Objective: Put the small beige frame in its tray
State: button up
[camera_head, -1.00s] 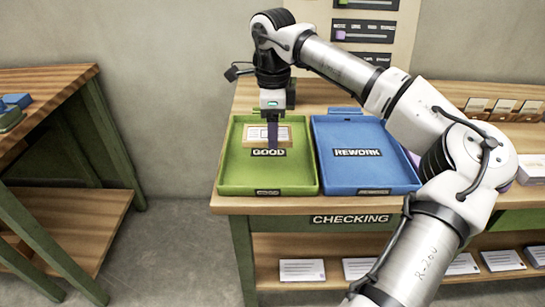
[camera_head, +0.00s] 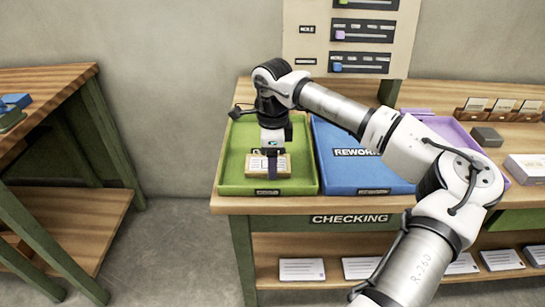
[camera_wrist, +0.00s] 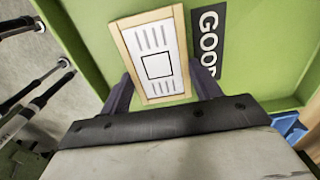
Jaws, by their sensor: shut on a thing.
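The small beige frame (camera_head: 268,166) has a light wooden border around a white printed card. It also shows in the wrist view (camera_wrist: 156,55), between the two dark fingers of my gripper (camera_wrist: 162,88). My gripper (camera_head: 272,168) is shut on the frame, over the front half of the green tray (camera_head: 232,150) marked GOOD. In the wrist view the green tray floor (camera_wrist: 270,60) lies behind the frame, with the GOOD label beside it. I cannot tell whether the frame touches the tray floor.
The blue REWORK tray (camera_head: 345,178) stands right beside the green one, with a purple tray (camera_head: 450,130) further right. A grey block (camera_head: 487,136) and a white box (camera_head: 525,168) are at the right. A board with sliders (camera_head: 350,40) stands behind.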

jog(key=o, duration=1)
jog(key=shift+f, duration=0.1)
notch_tip(320, 180, up, 12)
